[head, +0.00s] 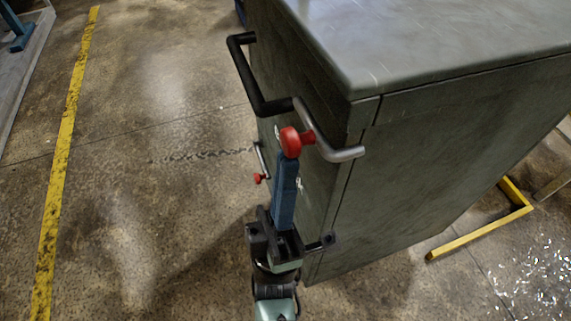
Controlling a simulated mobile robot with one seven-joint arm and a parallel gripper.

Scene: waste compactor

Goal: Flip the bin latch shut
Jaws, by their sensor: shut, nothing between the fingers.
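The bin is a worn grey-green metal cabinet (440,165) filling the right side of the head view. On its narrow face, near the top corner, is a latch with a red knob (295,141) and a bent grey metal bar (328,147) beside it. My gripper (287,163) comes up from the bottom of the view with its long blue fingers together and empty. The fingertips lie at the red knob in the picture; I cannot tell whether they touch it. The knob partly covers the bar and the latch's mounting.
A black handle (246,78) sticks out from the narrow face. A smaller red-tipped lever (258,177) is lower on that face. A yellow frame (485,226) stands on the floor at right. Floor left of the bin is open up to a yellow line (62,165).

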